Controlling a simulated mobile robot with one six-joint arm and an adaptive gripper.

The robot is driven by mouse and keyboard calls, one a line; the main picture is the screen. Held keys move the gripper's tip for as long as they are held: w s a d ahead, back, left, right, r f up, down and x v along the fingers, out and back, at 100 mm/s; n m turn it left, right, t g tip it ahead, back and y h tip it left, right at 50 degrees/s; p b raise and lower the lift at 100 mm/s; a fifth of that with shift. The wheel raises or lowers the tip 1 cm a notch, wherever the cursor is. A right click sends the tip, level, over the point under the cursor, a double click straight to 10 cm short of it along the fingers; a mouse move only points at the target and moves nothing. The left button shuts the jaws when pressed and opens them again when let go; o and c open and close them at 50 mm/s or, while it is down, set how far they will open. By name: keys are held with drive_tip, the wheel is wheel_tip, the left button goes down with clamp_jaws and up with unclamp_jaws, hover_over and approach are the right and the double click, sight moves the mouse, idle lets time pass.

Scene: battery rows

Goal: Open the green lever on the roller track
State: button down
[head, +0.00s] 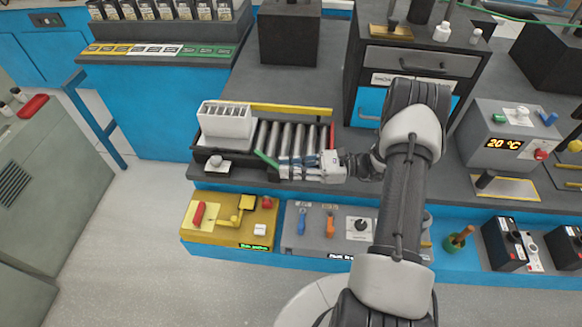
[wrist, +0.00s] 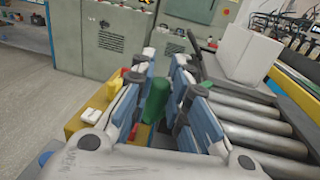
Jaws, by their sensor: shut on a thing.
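The green lever (head: 265,158) stands tilted at the near side of the roller track (head: 290,138), left of its middle. My gripper (head: 284,167) reaches in from the right along the track's near edge, with its fingertips at the lever. In the wrist view the lever (wrist: 157,97) is upright between the two blue-grey fingers of my gripper (wrist: 160,72), which are shut on it. The lever's lower end is hidden by the gripper. The rollers (wrist: 250,130) run along the right side of the wrist view.
A white slotted box (head: 226,122) sits at the track's left end, beside a yellow rail (head: 290,108). A white knob (head: 216,161) is on the near left edge. Yellow (head: 225,233) and grey (head: 300,243) control panels lie below. A drawer cabinet (head: 410,60) stands behind.

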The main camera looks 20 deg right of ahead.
drive_tip(key=shift+s+f, duration=0.1)
drive_tip(key=shift+f, duration=0.05)
drive_tip(key=c, duration=1.5)
unclamp_jaws()
drive_tip(key=v, duration=1.2)
drive_tip(key=shift+d, duration=0.1)
drive_tip(key=shift+c, duration=0.3)
